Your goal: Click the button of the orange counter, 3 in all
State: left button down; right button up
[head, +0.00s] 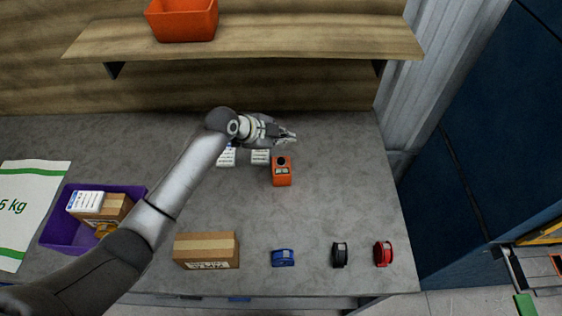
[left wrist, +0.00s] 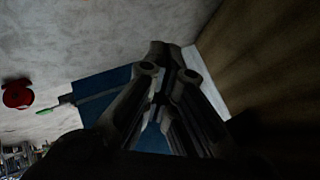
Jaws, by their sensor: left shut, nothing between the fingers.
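My left gripper (head: 291,137) is shut and empty, a little beyond the counter and pointing right. It looks apart from the button, though its height is hard to judge. The left wrist view shows the closed fingers (left wrist: 160,97) with no counter between or in front of them. My right gripper is in neither view.
White boxes (head: 260,157) stand just left of the counter. A purple bin (head: 53,236) stands left. A wooden shelf (head: 300,42) overhangs the back.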

aim_at(283, 163)
pick_arm(q)
notch_tip(283, 163, down, 7)
jog(key=b, duration=0.5)
jog(key=shift+f, duration=0.1)
dwell(1.1)
jog(key=shift+f+b, duration=0.35)
jog(key=shift+f+b, duration=0.45)
jog(key=shift+f, duration=0.15)
dwell(0.6)
dwell(0.3)
jog(key=shift+r+p, duration=0.7)
jog(key=shift+r, duration=0.25)
notch_tip(283, 163, up, 5)
jog(key=p, duration=0.4)
jog(key=shift+r, duration=0.1)
